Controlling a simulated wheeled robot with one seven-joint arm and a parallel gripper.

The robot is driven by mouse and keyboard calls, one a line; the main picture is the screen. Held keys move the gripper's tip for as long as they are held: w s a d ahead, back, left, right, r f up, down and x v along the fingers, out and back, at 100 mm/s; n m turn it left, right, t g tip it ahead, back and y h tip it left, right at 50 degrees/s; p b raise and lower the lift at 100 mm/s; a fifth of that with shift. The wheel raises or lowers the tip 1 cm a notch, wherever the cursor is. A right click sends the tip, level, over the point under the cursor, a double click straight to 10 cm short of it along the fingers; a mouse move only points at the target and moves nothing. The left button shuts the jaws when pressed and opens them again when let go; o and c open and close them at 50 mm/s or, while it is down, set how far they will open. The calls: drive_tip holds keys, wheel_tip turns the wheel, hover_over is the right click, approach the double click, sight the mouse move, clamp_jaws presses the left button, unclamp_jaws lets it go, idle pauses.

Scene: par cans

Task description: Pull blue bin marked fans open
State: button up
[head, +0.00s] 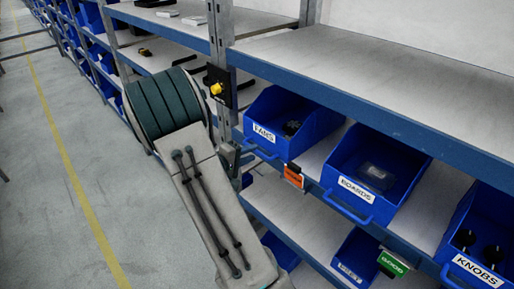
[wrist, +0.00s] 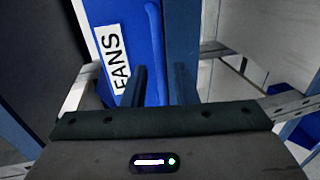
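The blue bin marked FANS (head: 284,143) sits on the middle shelf, just right of the metal upright, with a small dark item inside. Its front handle (head: 260,153) sticks out below the label. My gripper (head: 238,158) is at the left of this handle, partly hidden by my arm. In the wrist view the FANS label (wrist: 112,58) is close, turned sideways. The two dark fingers of my gripper (wrist: 158,88) stand apart, with the blue handle bar (wrist: 154,40) running between them. I cannot tell whether either finger touches it.
The bin marked BOARDS (head: 385,160) and the bin marked KNOBS (head: 492,235) stand to the right. The metal upright (head: 222,60) with a yellow knob device (head: 216,88) is close to my arm. The blue shelf edge (head: 350,100) runs above the bins. The floor at left is clear.

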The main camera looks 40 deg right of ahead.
sight(257, 151)
drive_tip(key=shift+p+x, duration=0.3)
drive_tip(key=shift+x, duration=1.6)
